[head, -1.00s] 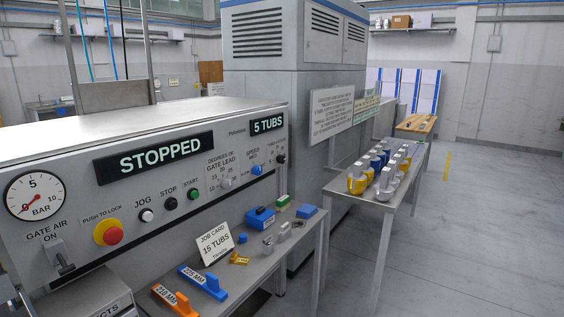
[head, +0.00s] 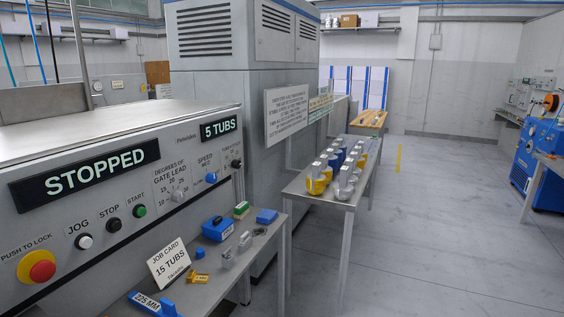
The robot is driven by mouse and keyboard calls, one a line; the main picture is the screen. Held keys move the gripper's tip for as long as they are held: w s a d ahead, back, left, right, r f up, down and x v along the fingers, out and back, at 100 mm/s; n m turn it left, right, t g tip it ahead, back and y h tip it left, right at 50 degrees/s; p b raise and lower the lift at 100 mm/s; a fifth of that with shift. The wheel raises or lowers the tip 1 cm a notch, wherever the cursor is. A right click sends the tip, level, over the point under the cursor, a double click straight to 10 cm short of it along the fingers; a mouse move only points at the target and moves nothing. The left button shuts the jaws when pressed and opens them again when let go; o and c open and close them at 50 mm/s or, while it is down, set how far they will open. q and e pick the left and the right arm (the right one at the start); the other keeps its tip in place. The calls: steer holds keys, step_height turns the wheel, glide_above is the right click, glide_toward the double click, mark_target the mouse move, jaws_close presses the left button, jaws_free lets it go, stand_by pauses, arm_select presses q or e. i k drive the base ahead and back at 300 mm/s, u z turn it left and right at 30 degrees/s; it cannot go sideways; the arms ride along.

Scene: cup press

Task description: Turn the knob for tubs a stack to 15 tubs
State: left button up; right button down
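The knob for tubs a stack (head: 237,164) is a small black knob at the right end of the grey control panel (head: 60,226). Its scale is too small to read. The display above it (head: 220,128) reads 5 TUBS. A job card (head: 170,262) standing on the bench below reads 15 TUBS. The large display (head: 86,173) reads STOPPED. Neither of my grippers is in view.
A blue speed knob (head: 211,178) and a gate lead knob (head: 178,195) sit left of the black knob. A narrow bench (head: 216,281) with small blocks runs below the panel. A table (head: 338,203) with yellow, blue and grey parts stands beyond; open floor lies right.

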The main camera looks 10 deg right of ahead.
mark_target(236, 164)
steer(key=z, duration=1.1)
steer(key=i, duration=2.6)
steer(key=u, duration=1)
